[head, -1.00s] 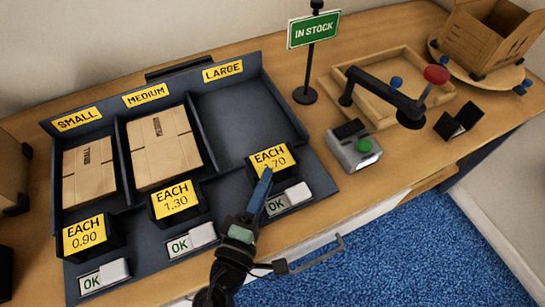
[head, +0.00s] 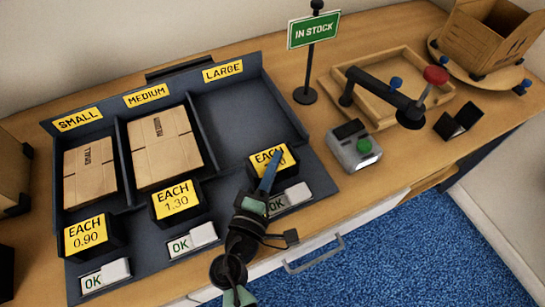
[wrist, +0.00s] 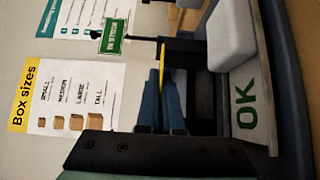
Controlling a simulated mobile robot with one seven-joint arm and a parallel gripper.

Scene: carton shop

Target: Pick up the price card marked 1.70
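The price card marked 1.70 (head: 258,160) is yellow and stands on its black holder in front of the LARGE bay. Its price is now mostly hidden behind my gripper (head: 278,150). In the wrist view the card (wrist: 163,54) shows edge-on as a thin yellow strip between the blue fingertips of my gripper (wrist: 162,75). The fingers are close together, one on each side of the card, and look shut on it. The card is still at its holder (wrist: 183,50); whether it has lifted at all I cannot tell.
Cards marked 1.30 (head: 174,199) and 0.90 (head: 85,234) stand to the left. A white OK block (head: 290,198) lies just in front of the holder. The LARGE bay (head: 240,115) is empty. A grey device with a green button (head: 354,147) stands to the right.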

